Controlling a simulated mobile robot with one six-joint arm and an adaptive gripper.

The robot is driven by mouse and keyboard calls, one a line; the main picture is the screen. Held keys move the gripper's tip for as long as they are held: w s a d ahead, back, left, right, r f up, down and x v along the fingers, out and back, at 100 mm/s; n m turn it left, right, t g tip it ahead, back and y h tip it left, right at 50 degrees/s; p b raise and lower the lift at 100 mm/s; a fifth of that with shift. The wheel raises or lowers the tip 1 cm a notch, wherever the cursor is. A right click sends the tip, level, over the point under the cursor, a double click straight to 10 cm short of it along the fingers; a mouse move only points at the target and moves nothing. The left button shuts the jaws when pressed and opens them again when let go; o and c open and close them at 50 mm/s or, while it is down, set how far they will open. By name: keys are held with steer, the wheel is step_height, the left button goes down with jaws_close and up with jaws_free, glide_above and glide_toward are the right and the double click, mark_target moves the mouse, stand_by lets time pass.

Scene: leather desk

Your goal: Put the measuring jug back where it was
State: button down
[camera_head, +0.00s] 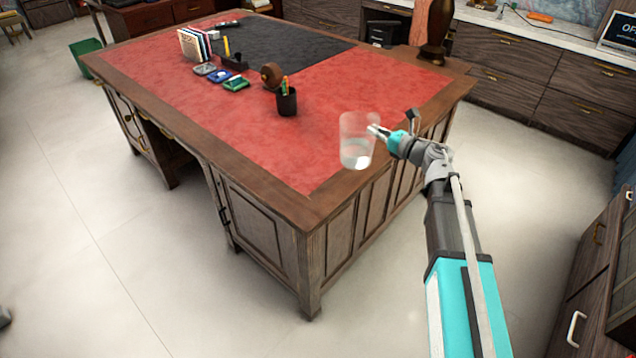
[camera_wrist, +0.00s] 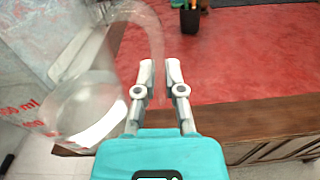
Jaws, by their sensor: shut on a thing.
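The clear measuring jug (camera_head: 357,140) hangs at my gripper (camera_head: 375,130), in front of the near right part of the desk (camera_head: 323,206) in the head view. It looks nearly upright, with a paler lower part; I cannot tell what that is. In the wrist view the jug (camera_wrist: 85,105) fills the left side, with red volume marks on its wall. The exact contact is hard to see through the clear wall. The jug appears above the desk top's edge, not resting on it.
A black pen cup (camera_head: 287,102) stands on the red leather, with a tape dispenser (camera_head: 271,75), small ink pads (camera_head: 236,84) and a file holder (camera_head: 193,45) farther back. A brown vase (camera_head: 436,35) is at the far right corner. The near red leather is clear.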

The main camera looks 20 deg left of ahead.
steer(key=shift+w+d+f, duration=0.1)
steer(key=shift+d+f, duration=0.05)
steer(key=shift+d, duration=1.05)
steer(key=shift+w+a+f+b, duration=0.45)
steer(key=shift+a+f+b, duration=1.1)
steer(key=shift+a, duration=0.6)
steer(key=shift+w+a+f+b, duration=0.5)
steer(key=shift+a+f+b, duration=1)
steer(key=shift+a, duration=0.65)
steer(key=shift+w+a+f+b, duration=0.45)
steer(key=shift+a+f+b, duration=1.1)
steer(key=shift+a, duration=0.6)
steer(key=shift+r, duration=0.1)
steer(key=shift+w+a+f+b, duration=0.1)
steer(key=shift+a+f+b, duration=0.1)
steer(key=shift+f+b, duration=0.3)
steer(key=shift+a+f+b, duration=0.2)
steer(key=shift+f+b, duration=0.2)
steer(key=shift+f, duration=0.05)
steer(key=shift+f+b, duration=1.1)
